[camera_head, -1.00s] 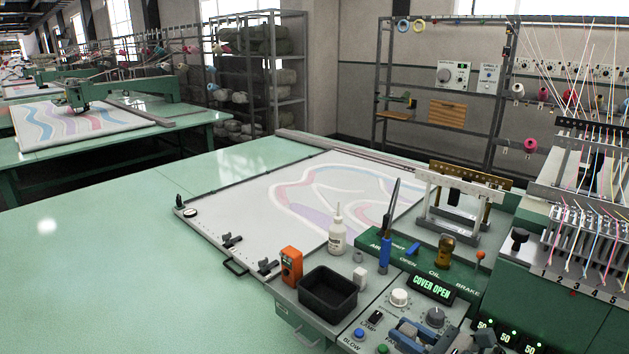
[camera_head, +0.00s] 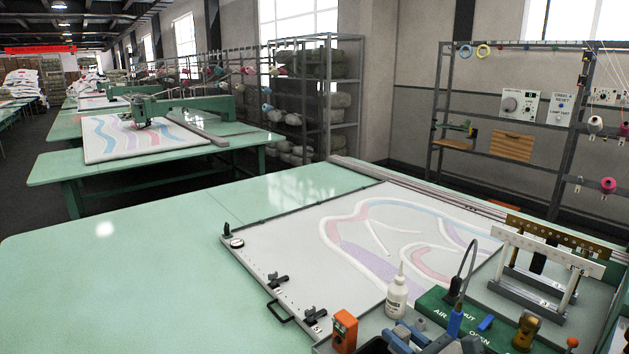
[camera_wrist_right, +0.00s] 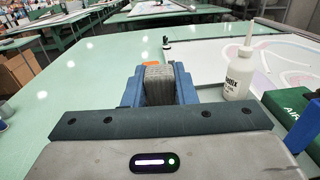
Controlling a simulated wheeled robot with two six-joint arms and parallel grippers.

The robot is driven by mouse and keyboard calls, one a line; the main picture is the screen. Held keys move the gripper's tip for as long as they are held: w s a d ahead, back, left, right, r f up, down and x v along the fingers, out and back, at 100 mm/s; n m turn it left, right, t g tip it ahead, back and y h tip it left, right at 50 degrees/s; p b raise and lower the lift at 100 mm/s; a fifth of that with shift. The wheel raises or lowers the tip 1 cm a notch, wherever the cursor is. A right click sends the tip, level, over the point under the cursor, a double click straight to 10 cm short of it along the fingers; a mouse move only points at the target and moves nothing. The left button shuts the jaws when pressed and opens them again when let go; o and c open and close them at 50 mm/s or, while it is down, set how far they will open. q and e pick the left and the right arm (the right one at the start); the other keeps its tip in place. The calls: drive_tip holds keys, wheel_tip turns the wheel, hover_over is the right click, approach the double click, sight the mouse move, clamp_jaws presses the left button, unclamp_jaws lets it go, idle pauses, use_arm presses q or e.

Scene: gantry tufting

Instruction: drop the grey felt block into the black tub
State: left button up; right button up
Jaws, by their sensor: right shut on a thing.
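My right gripper (camera_head: 412,334) is at the bottom of the head view, over the machine's grey panel, close to the right of the black tub (camera_head: 372,346). Only a dark bit of the tub's rim shows there; the rest is cut off by the frame and covered by the gripper. In the right wrist view the blue fingers of the gripper (camera_wrist_right: 157,78) are shut on the grey felt block (camera_wrist_right: 158,88). Whether the block still touches the panel cannot be told. The tub is hidden in the wrist view. My left gripper is not in view.
An orange box (camera_head: 344,331) stands left of the tub. A white bottle (camera_head: 397,295) stands just behind the gripper. The green table (camera_head: 120,270) at left is clear.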

wheel_tip(320, 180, down, 3)
drive_tip(key=shift+w+b, duration=0.15)
drive_tip(key=shift+b, duration=0.8)
drive_tip(key=shift+f+b, duration=0.5)
drive_tip(key=shift+f, duration=0.05)
drive_tip(key=shift+r, duration=0.1)
drive_tip(key=o, duration=1)
drive_tip(key=shift+o, duration=0.2)
